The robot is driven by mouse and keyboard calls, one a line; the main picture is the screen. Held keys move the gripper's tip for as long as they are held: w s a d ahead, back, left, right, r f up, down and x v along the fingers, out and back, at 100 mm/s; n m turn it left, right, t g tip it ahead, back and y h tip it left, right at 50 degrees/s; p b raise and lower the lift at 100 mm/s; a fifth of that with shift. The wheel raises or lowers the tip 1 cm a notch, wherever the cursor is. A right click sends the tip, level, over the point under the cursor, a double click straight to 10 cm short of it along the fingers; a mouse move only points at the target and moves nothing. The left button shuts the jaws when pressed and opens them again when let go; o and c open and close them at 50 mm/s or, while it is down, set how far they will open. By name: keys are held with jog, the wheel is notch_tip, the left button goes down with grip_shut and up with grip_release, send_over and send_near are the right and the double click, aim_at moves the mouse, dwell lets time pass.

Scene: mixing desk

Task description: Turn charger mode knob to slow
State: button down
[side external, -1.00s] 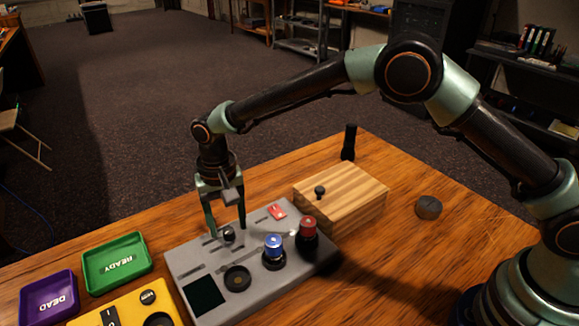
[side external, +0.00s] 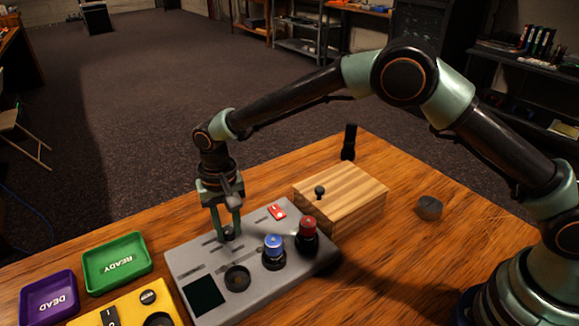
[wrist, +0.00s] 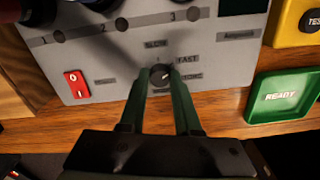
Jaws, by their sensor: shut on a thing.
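The grey desk panel (side external: 255,292) lies on the wooden table. Its small dark round knob (wrist: 160,75) shows in the wrist view, with labels reading SLOW (wrist: 155,44) and FAST (wrist: 187,59), and a third label at its right that is hard to read. My gripper (side external: 229,235) points down over the panel, its two green fingers shut on the knob, one at each side. In the wrist view my gripper (wrist: 160,80) partly hides the knob. I cannot tell for sure which label its mark points at.
A blue-topped button (side external: 274,245) and a red-topped one (side external: 308,229) stand on the panel near my gripper. A red switch (wrist: 76,86) is also on it. A wooden box (side external: 341,196), green tray (side external: 116,263), purple tray (side external: 48,297) and yellow device (side external: 125,308) are nearby.

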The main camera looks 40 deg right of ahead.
jog(key=n, duration=1.1)
jog(key=shift+r+n, duration=0.1)
jog(key=shift+n, duration=0.2)
dwell(0.3)
jog(key=c, duration=0.6)
grip_release()
